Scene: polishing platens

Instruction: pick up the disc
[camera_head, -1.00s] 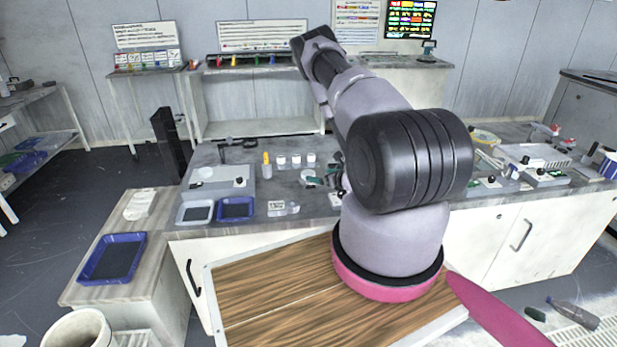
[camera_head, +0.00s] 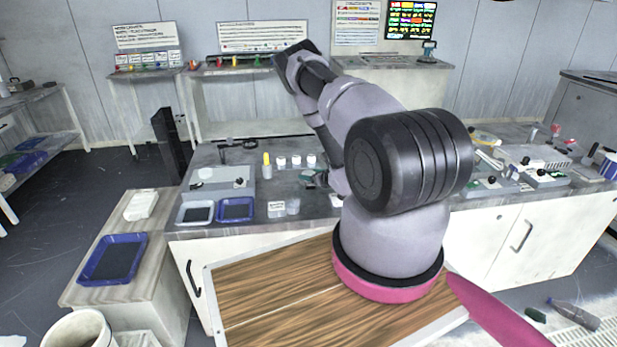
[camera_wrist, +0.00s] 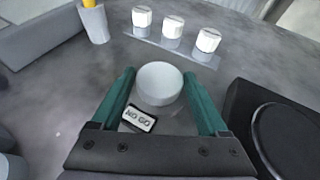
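A pale, round, flat-topped disc (camera_wrist: 160,83) lies between the two green fingers of my gripper (camera_wrist: 159,77) in the wrist view. The fingers stand apart, one on each side of it, with a narrow gap showing at each side. I cannot tell how far the fingertips are above the worktop. A small "NO GO" label (camera_wrist: 139,118) is just in front of the disc, between the fingers. In the head view my arm hides much of this area, and the disc cannot be made out clearly.
Three white-capped jars (camera_wrist: 172,27) stand in a row beyond the disc. A grey holder with a yellow-topped item (camera_wrist: 94,20) is at the far left. A black block with a round plate (camera_wrist: 285,135) stands close on the right.

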